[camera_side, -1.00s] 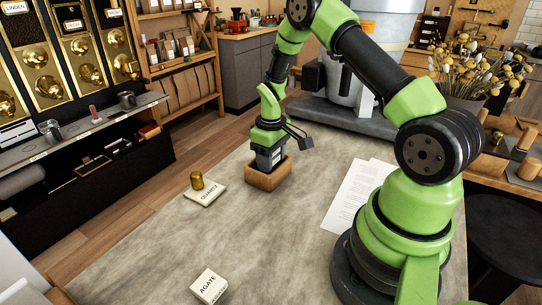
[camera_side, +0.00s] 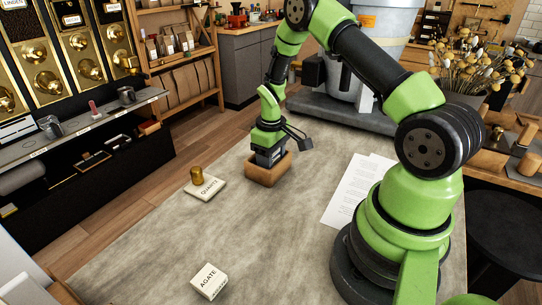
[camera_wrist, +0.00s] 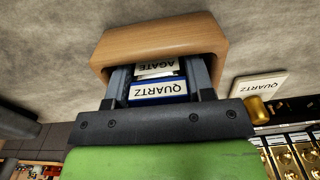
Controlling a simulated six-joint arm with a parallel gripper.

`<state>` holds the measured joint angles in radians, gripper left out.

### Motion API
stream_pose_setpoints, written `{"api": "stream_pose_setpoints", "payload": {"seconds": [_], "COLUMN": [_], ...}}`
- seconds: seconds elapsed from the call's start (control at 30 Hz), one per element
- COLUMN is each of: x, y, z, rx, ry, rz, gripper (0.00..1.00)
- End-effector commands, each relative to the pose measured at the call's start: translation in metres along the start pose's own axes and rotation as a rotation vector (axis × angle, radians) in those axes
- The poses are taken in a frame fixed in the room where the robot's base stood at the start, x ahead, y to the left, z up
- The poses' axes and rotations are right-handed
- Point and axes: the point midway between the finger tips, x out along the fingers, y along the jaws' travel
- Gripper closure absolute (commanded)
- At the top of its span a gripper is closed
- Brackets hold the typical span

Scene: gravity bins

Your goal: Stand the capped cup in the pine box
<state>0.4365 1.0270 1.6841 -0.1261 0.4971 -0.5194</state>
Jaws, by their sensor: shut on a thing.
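The wooden box (camera_side: 266,177) stands on the table below my gripper; in the wrist view its pale wooden rim (camera_wrist: 160,45) surrounds my fingers. My gripper (camera_wrist: 160,84) points down into the box and is shut on a blue-edged block labelled QUARTZ (camera_wrist: 158,90). A white label reading AGATE (camera_wrist: 156,68) shows just beyond it in the box. The side view hides the box's inside. I see no thing that is clearly a capped cup. A short brass cylinder (camera_side: 197,176) stands upright on a white QUARTZ pad (camera_side: 206,188), left of the box.
A white AGATE block (camera_side: 209,282) lies at the table's near edge. Printed sheets (camera_side: 357,190) lie right of the box, by my base. A grey bin (camera_side: 384,30) on a dark platform stands behind. The table's middle and front are largely clear.

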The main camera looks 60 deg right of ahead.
Motion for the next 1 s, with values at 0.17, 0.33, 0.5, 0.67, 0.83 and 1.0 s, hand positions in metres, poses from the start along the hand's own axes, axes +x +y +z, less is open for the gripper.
{"api": "stream_pose_setpoints", "payload": {"seconds": [0.17, 0.33, 0.5, 0.67, 0.83, 1.0], "x": [0.0024, 0.0028, 0.0027, 0.0026, 0.0026, 0.0026], "y": [0.0, 0.0, 0.0, 0.0, 0.0, -0.0001], "z": [0.0001, 0.0, 0.0, 0.0, 0.0, 0.0001], "rx": [0.0, 0.001, 0.001, 0.001, 0.001, 0.001], "ry": [0.0, 0.0, 0.0, 0.0, 0.0, 0.0], "rz": [0.0, 0.0, 0.0, 0.0, 0.0, 0.0], "gripper": [0.89, 0.89, 0.89, 0.38, 0.22, 0.22]}}
